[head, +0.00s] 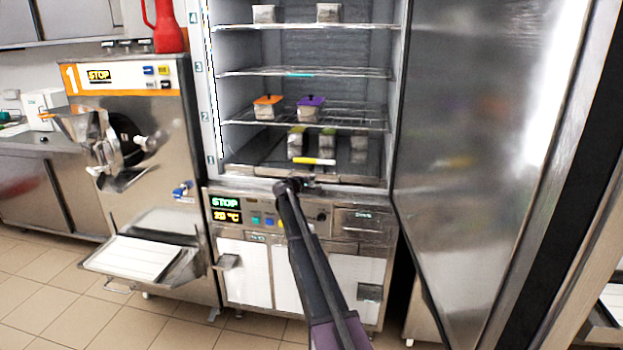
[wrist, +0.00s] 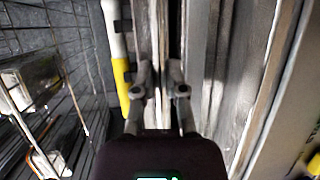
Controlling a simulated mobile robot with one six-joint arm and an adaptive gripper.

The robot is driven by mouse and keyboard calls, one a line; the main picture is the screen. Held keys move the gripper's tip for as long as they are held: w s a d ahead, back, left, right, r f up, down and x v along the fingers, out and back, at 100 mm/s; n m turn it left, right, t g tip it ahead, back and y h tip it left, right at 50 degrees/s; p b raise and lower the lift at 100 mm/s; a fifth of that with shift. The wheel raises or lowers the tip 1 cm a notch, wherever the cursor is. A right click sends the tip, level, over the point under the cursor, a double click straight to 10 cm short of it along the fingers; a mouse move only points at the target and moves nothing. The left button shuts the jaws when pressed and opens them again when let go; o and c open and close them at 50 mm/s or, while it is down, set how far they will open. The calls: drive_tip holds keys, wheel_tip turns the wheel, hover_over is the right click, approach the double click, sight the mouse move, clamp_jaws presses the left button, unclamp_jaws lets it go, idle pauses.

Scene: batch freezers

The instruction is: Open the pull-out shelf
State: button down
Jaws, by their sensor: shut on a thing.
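The open freezer cabinet has a pull-out shelf (head: 345,179) at its bottom, with a metal front edge. My gripper (head: 297,185) is at that front edge, left of its middle. In the wrist view my gripper (wrist: 163,88) has its two fingers on either side of a thin metal edge (wrist: 172,40), shut on it. A yellow and white bar (head: 314,161) lies just behind the edge; it also shows in the wrist view (wrist: 119,60), beside the left finger. My arm hides part of the cabinet front below.
Several small containers stand on the shelves, among them an orange-lidded one (head: 267,106) and a purple-lidded one (head: 311,107). The cabinet's large steel door (head: 470,150) stands open at right. A steel machine (head: 150,150) stands at left.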

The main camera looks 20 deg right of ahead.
drive_tip(key=s+a, duration=0.9)
drive_tip(key=s, duration=0.4)
drive_tip(key=s+a, duration=0.9)
drive_tip(key=s, duration=0.5)
drive_tip(key=c, duration=1)
unclamp_jaws()
drive_tip(key=shift+o, duration=0.2)
drive_tip(key=shift+a, duration=0.1)
drive_tip(key=s+a+f+m+g+y+p, duration=0.1)
drive_tip(key=s+a+m+g+y+p, duration=0.1)
drive_tip(key=s, duration=0.7)
drive_tip(key=s+a+f+m+g+y+p, duration=0.2)
drive_tip(key=s+a+y+p, duration=0.3)
drive_tip(key=s, duration=0.4)
drive_tip(key=s+a+f+m+g+y+p, duration=0.1)
drive_tip(key=s+a+m+g+y+p, duration=0.2)
drive_tip(key=s, duration=0.6)
drive_tip(key=a+g+y, duration=0.1)
drive_tip(key=a+y, duration=0.1)
drive_tip(key=y, duration=0.1)
drive_tip(key=shift+f+m+g+p, duration=0.25)
drive_tip(key=shift+m+g+p, duration=0.05)
